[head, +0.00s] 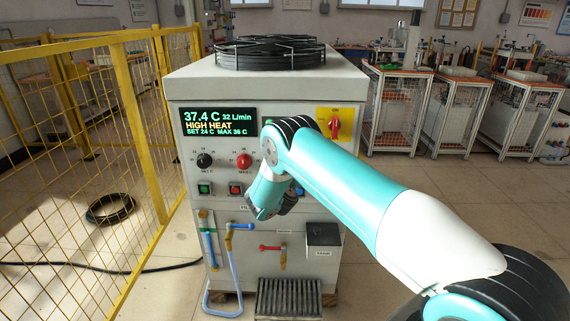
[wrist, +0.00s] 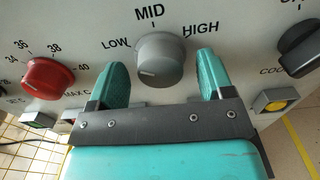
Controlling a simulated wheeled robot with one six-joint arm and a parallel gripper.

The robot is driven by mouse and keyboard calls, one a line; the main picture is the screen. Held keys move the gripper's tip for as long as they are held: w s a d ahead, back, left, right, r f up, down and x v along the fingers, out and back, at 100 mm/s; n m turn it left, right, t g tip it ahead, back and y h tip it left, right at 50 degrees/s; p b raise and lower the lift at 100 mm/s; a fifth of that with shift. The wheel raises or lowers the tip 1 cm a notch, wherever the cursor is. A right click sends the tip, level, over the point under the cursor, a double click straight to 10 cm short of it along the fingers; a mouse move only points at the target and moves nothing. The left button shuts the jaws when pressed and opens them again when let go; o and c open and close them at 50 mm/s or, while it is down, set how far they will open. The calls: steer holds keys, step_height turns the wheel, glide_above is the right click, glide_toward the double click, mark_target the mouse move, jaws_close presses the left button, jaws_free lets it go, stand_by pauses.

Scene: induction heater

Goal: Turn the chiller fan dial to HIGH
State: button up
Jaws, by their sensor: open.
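The chiller (head: 262,130) is a pale box with a fan grille on top and a panel on its front. In the wrist view the grey fan dial (wrist: 158,62) sits under the labels LOW, MID and HIGH. In the head view my arm hides the dial and most of my gripper.
A red dial (wrist: 48,80) is left of the grey dial, and a black knob (wrist: 299,50) is right. A yellow button (wrist: 272,102) sits below the black knob. The display (head: 218,122) reads 37.4 C, HIGH HEAT. A yellow mesh fence (head: 135,130) stands left of the chiller.

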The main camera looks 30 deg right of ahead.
steer(key=shift+w+d, duration=0.15)
steer(key=shift+w, duration=0.05)
steer(key=c, duration=0.9)
